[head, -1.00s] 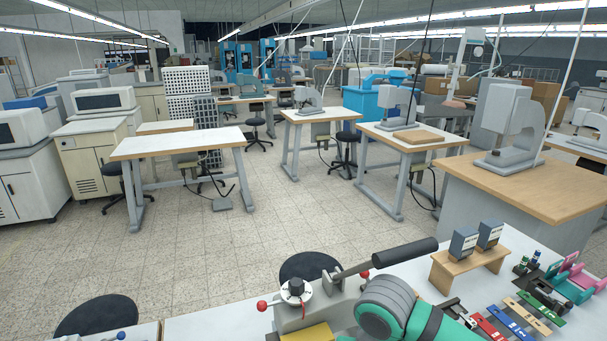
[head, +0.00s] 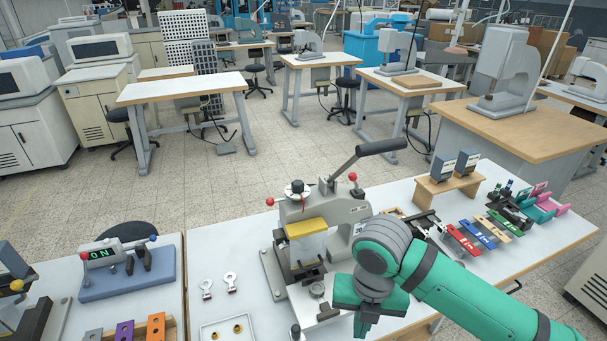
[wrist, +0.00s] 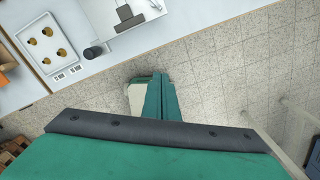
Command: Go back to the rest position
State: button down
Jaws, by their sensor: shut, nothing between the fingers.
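My green gripper (head: 368,312) hangs at the front of the white workbench (head: 235,265), in front of the grey hand press (head: 346,213). In the wrist view my gripper (wrist: 163,97) points down with its fingers together, nothing between them. The floor shows beneath the fingers, beyond the bench edge, so the gripper is apart from the bench things. My forearm reaches in from the lower right in the head view and hides part of the bench's front.
The press has a raised black-handled lever (head: 381,147). Left are a tray (head: 210,328) with brass pieces, two metal tags and a blue stand (head: 128,278) reading "ON". Right are coloured strips (head: 464,238) and a wooden stand (head: 446,184).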

jog(key=w+a+r+m+t+y, duration=0.3)
jog(key=w+a+r+y, duration=0.1)
jog(key=a, duration=0.6)
jog(key=w+a+r+m+t+y, duration=0.4)
jog(key=a+y, duration=0.1)
jog(key=a, duration=0.5)
jog(key=w+a+r+m+t+y, duration=0.3)
jog(key=w+a+y, duration=0.1)
jog(key=a, duration=0.6)
jog(key=s+d+f+m+t+h, duration=0.4)
jog(key=s+d+f+m+h, duration=0.15)
jog(key=f+m, duration=0.5)
jog(key=s+d+f+m+t+h, duration=0.4)
jog(key=s+f+m+h, duration=0.3)
jog(key=m, duration=0.6)
jog(key=s+d+f+g, duration=0.1)
jog(key=s+d+f, duration=0.1)
jog(key=s, duration=0.6)
jog(key=s+d+f, duration=0.3)
jog(key=s, duration=0.5)
jog(key=s+d+f+g, duration=0.1)
jog(key=s+d+f, duration=0.1)
jog(key=s, duration=0.5)
jog(key=shift+s+d+f+g, duration=0.15)
jog(key=shift+s+d+g, duration=0.2)
jog(key=shift+d, duration=0.5)
